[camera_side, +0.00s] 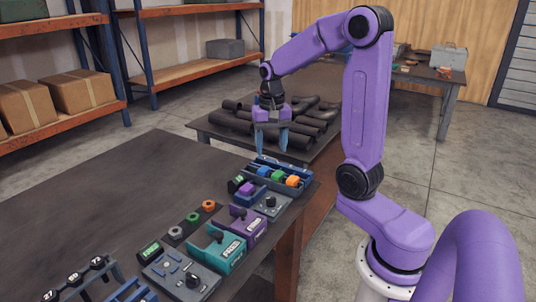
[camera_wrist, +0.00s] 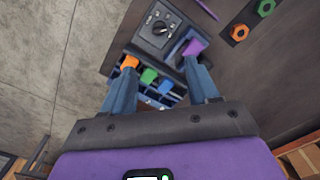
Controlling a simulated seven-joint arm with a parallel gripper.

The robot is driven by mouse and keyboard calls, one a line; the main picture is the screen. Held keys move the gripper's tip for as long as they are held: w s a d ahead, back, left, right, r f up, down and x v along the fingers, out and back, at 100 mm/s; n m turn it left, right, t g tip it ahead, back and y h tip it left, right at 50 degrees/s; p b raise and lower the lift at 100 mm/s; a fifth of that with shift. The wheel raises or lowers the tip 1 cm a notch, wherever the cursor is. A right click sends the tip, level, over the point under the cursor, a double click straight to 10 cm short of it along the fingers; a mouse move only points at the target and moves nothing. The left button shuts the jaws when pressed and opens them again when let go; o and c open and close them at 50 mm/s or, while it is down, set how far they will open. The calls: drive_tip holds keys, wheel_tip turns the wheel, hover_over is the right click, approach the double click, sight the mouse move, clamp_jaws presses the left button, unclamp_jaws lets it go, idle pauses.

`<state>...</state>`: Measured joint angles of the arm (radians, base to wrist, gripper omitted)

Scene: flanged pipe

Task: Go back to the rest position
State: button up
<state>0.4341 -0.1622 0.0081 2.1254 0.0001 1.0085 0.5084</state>
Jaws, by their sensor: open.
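My gripper (camera_side: 272,148) hangs with its blue fingers pointing down, above the back end of the workbench near the blue tray (camera_side: 268,164). Its fingers are apart and nothing shows held between them. In the wrist view my gripper (camera_wrist: 163,72) has one finger on each side of the tray's colored pieces, which lie beyond and below it. The tray holds an orange piece (camera_wrist: 130,62), a green piece (camera_wrist: 148,75) and a blue piece (camera_wrist: 165,86). A purple piece (camera_wrist: 195,46) is beside the tray, close to the right finger in the picture.
The bench (camera_side: 120,190) carries a purple fixture (camera_side: 243,222), a teal fixture (camera_side: 218,248) and a box with a black knob (camera_side: 185,278). Loose rings, including an orange ring (camera_side: 208,205), lie beside them. Dark pipes (camera_side: 285,125) cover the table behind. The bench's left part is clear.

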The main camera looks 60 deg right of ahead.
drive_tip(key=s+a+n, duration=0.3)
drive_tip(key=a+n, duration=0.2)
drive_tip(key=a, duration=0.2)
drive_tip(key=s+a+n, duration=0.4)
drive_tip(key=a+n, duration=0.1)
drive_tip(key=a, duration=0.1)
drive_tip(key=s+a+f+n, duration=0.1)
drive_tip(key=s+a+n, duration=0.1)
drive_tip(key=s+n, duration=0.3)
drive_tip(key=s+a+f+n, duration=0.1)
drive_tip(key=s+a+n, duration=0.2)
drive_tip(key=s+n, duration=0.3)
drive_tip(key=s, duration=0.4)
drive_tip(key=shift+n, duration=0.3)
drive_tip(key=shift+w+a, duration=0.1)
idle(1.0)
